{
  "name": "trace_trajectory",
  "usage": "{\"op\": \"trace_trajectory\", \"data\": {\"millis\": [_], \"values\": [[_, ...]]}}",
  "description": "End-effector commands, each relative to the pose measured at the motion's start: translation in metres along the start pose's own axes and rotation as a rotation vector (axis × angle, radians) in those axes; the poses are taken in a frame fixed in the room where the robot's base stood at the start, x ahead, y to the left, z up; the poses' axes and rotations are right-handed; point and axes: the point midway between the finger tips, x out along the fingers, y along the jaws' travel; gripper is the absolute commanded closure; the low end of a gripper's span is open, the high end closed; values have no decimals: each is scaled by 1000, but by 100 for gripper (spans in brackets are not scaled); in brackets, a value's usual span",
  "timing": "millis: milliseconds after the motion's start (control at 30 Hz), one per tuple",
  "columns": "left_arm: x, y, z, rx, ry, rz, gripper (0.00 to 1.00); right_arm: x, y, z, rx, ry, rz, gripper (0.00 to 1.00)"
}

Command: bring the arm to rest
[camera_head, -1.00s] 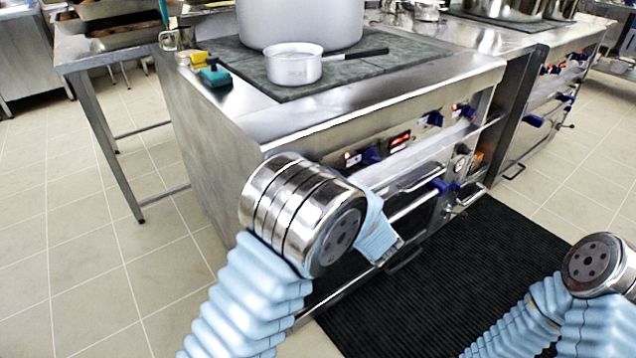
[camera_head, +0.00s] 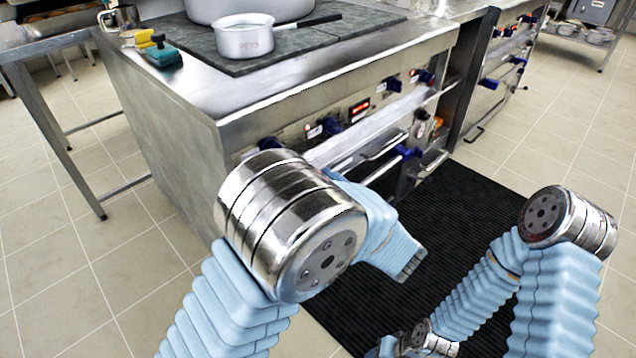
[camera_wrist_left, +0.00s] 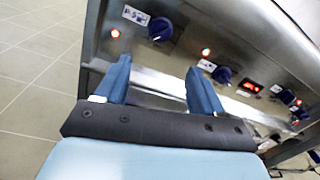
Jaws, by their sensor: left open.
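My left gripper (camera_wrist_left: 160,88) is open in the left wrist view. Its two blue fingers stand apart with nothing between them, in front of the stove's control panel. In the head view my left arm (camera_head: 290,225) is bent in front of the stove, and its gripper is hidden. My right arm (camera_head: 555,285) is bent above the black mat, with its lower end near the bottom edge. The fingers of my right gripper do not show.
The stove (camera_head: 290,95) with blue knobs stands close ahead. A small saucepan (camera_head: 243,40), a large pot (camera_head: 245,8) and a sponge (camera_head: 161,53) are on its top. A black mat (camera_head: 470,215) lies in front. A metal table (camera_head: 45,45) stands left. Tiled floor is clear at left.

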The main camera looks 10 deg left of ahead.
Motion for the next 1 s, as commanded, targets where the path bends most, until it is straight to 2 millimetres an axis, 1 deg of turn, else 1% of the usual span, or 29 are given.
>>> {"op": "trace_trajectory", "data": {"millis": [167, 267, 367, 400, 467, 500, 533, 567, 600, 667, 700, 733, 767, 800, 867, 900, 933, 1000], "values": [[0, 0, -1, 0, 2, 1, 32, 0, 0, 0, 0, 0, 0, 54], [6, 9, -13, 11, 41, 28, 32, 0, 0, 0, 0, 0, 0, 54], [19, 37, -48, 33, 159, 117, 32, 0, 0, 0, 0, 0, 0, 54], [24, 55, -69, 42, 230, 175, 32, 0, 0, 0, 0, 0, 0, 54], [27, 89, -105, 45, 359, 284, 32, 0, 0, 0, 0, 0, 0, 54], [25, 114, -130, 35, 453, 371, 32, 0, 0, 0, 0, 0, 0, 54], [21, 134, -148, 24, 525, 442, 32, 0, 0, 0, 0, 0, 0, 54], [15, 153, -165, 5, 596, 519, 32, 0, 0, 0, 0, 0, 0, 54], [4, 179, -187, -30, 691, 628, 32, 0, 0, 0, 0, 0, 0, 54], [-21, 215, -218, -111, 831, 816, 32, 0, 0, 0, 0, 0, 0, 54], [-43, 237, -236, -190, 921, 962, 32, 0, 0, 0, 0, 0, 0, 54], [-62, 250, -249, -270, 984, 1087, 32, 0, 0, 0, 0, 0, 0, 54], [-80, 260, -260, -366, 1039, 1215, 32, 0, 0, 0, 0, 0, 0, 54], [-102, 266, -272, -506, 1087, 1377, 32, 0, 0, 0, 0, 0, 0, 54], [-124, 266, -284, -733, 1110, 1595, 32, 0, 0, 0, 0, 0, 0, 54], [-132, 263, -290, -887, 1094, 1719, 32, 0, 0, 0, 0, 0, 0, 54], [-134, 261, -294, -1000, 1071, 1798, 32, 0, 0, 0, 0, 0, 0, 54], [-131, 257, -301, -1236, 986, 1939, 32, 0, 0, 0, 0, 0, 0, 54]]}}
